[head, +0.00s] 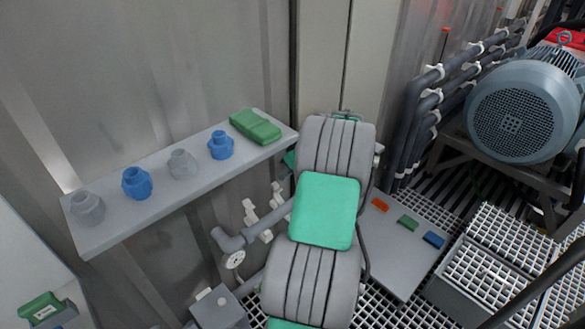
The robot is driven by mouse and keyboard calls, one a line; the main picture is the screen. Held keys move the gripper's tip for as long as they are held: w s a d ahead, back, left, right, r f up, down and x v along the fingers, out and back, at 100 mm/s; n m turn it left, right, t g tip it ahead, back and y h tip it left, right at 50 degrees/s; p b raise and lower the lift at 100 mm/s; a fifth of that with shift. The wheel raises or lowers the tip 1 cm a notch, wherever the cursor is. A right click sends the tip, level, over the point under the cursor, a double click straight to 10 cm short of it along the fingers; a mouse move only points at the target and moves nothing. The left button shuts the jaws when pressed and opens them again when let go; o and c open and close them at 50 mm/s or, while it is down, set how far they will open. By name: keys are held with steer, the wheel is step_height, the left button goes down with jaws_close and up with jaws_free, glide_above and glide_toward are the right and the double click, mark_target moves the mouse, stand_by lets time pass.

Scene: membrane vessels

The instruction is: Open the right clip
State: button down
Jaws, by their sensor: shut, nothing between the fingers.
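I cannot make out for sure which part is the right clip. Small white fittings (250,212) sit on the wall side below the shelf, beside a grey pipe (228,241). White pipe holders (437,71) also show on the dark pipes at the right. My arm, grey and ribbed with a green panel (325,209), rises through the middle of the head view and covers what lies behind it. My gripper does not show.
A grey shelf (110,234) on the left wall carries blue and grey fittings and a green block (255,126). Right of my arm, a grey plate (398,262) holds orange, green and blue blocks. A large motor (520,118) stands at the right over grating.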

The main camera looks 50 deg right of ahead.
mark_target(275, 183)
steer(key=x, duration=0.4)
steer(key=shift+f, duration=0.15)
steer(key=shift+w, duration=0.1)
steer(key=shift+w, duration=0.1)
steer(key=shift+w+f, duration=0.1)
steer(key=shift+w, duration=0.25)
